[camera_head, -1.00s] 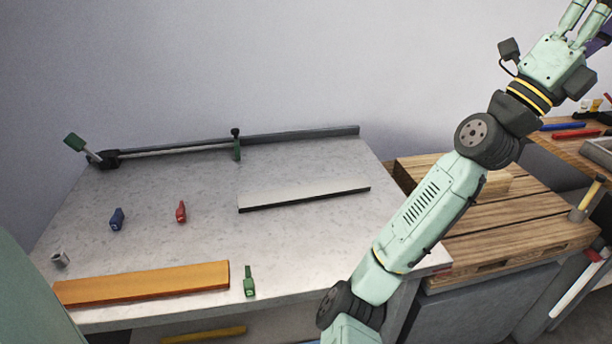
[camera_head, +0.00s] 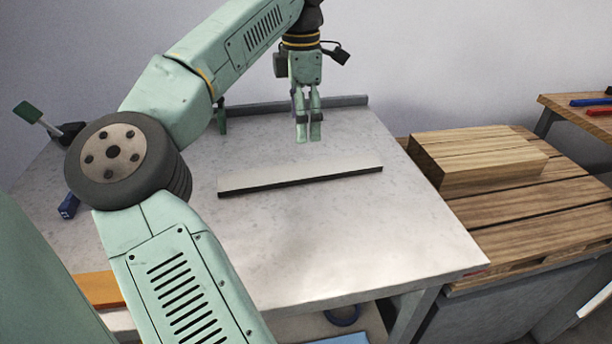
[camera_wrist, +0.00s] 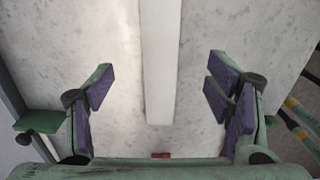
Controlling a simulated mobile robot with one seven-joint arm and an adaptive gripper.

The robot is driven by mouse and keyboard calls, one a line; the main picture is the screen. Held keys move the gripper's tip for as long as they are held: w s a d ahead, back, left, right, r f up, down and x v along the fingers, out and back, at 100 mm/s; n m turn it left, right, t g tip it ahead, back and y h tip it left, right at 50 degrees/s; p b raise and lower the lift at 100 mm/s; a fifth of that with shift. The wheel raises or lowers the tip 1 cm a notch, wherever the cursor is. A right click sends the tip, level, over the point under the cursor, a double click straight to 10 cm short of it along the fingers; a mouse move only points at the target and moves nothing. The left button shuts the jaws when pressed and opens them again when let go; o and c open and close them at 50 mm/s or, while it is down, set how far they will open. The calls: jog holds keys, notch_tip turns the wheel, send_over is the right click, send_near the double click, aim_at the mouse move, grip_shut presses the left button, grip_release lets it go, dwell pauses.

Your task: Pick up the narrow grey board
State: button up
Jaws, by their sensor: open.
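The narrow grey board (camera_head: 300,174) lies flat on the light speckled table, with a pale top and a dark front edge. In the wrist view the board (camera_wrist: 160,60) runs lengthwise from the top edge down between the fingers, its near end a little above a small red thing (camera_wrist: 161,155). My gripper (camera_head: 309,138) points down above the table, just above and behind the middle of the board in the head view. In the wrist view my gripper (camera_wrist: 160,95) is open, its purple-padded fingers apart on either side of the board, touching nothing.
The table (camera_head: 400,225) is clear to the right and in front of the board. A rail with a green-handled lever (camera_head: 28,112) runs along the back. A blue piece (camera_head: 68,206) and an orange board (camera_head: 98,290) lie left. A wooden block (camera_head: 475,160) sits on a pallet at right.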

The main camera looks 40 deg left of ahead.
send_over(301, 170)
notch_tip(301, 170, down, 5)
jog(key=shift+s+f, duration=0.1)
notch_tip(301, 170, down, 6)
jog(key=shift+r+p, duration=0.15)
jog(key=shift+p, duration=0.85)
jog(key=shift+c, duration=0.2)
jog(key=c, duration=1.4)
jog(key=shift+r, duration=0.1)
